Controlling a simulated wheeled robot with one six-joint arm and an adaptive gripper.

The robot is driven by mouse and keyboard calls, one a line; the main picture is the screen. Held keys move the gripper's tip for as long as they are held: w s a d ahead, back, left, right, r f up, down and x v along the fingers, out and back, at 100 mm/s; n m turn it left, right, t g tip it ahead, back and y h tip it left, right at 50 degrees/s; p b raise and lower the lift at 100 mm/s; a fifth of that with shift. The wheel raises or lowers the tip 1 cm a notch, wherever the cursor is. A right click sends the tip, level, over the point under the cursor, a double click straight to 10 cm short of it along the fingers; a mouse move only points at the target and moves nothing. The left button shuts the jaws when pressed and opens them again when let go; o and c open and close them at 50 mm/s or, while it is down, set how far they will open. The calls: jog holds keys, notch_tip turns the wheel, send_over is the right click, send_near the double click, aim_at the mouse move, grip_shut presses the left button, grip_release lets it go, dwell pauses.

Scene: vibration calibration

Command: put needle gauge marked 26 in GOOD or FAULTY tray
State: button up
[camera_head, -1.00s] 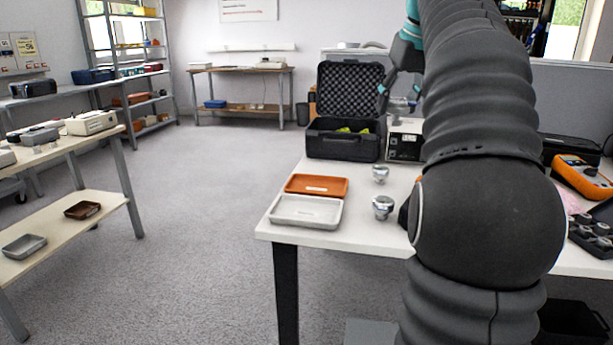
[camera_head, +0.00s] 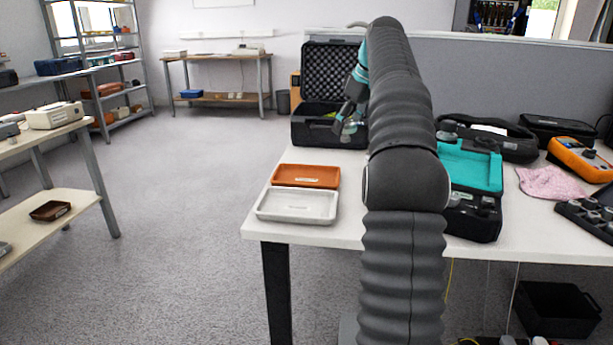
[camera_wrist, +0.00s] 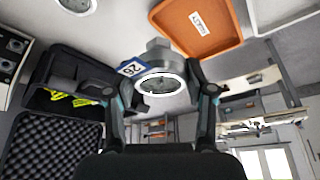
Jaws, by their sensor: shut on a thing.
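My gripper (camera_wrist: 166,100) is shut on a round metal needle gauge (camera_wrist: 160,84) with a blue-and-white tag marked 26 (camera_wrist: 132,67). In the head view my gripper (camera_head: 346,122) holds the gauge (camera_head: 350,127) in front of the open black case, to the upper right of the trays. An orange tray (camera_head: 332,178) lies behind a white tray (camera_head: 262,214) at the table's left end. Both look empty and carry small labels. The orange tray (camera_wrist: 236,38) and white tray (camera_wrist: 256,22) also show at the upper right in the wrist view.
The open black foam-lined case (camera_head: 330,136) stands behind the trays. A teal-lined case (camera_head: 470,165), a pink cloth (camera_head: 551,183) and an orange meter (camera_head: 578,158) are to the right. My arm hides the table's middle.

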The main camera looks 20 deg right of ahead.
jog(key=w+a+f+b, duration=0.1)
jog(key=a+f, duration=0.1)
jog(key=a, duration=0.1)
jog(key=w+a+f+b, duration=0.1)
jog(key=a+f, duration=0.1)
jog(key=a, duration=0.1)
jog(key=w+a+f+b, duration=0.1)
jog(key=w+a+f, duration=0.1)
jog(key=a, duration=0.2)
jog(key=shift+f, duration=0.2)
jog(key=shift+f+b, duration=1)
jog(key=shift+f, duration=0.95)
jog(key=shift+s+f, duration=0.1)
jog(key=shift+f, duration=0.05)
jog(key=o, duration=1.4)
jog(key=shift+c, duration=0.2)
jog(key=p+v, duration=0.3)
jog(key=v, duration=0.9)
jog(key=shift+p, duration=0.3)
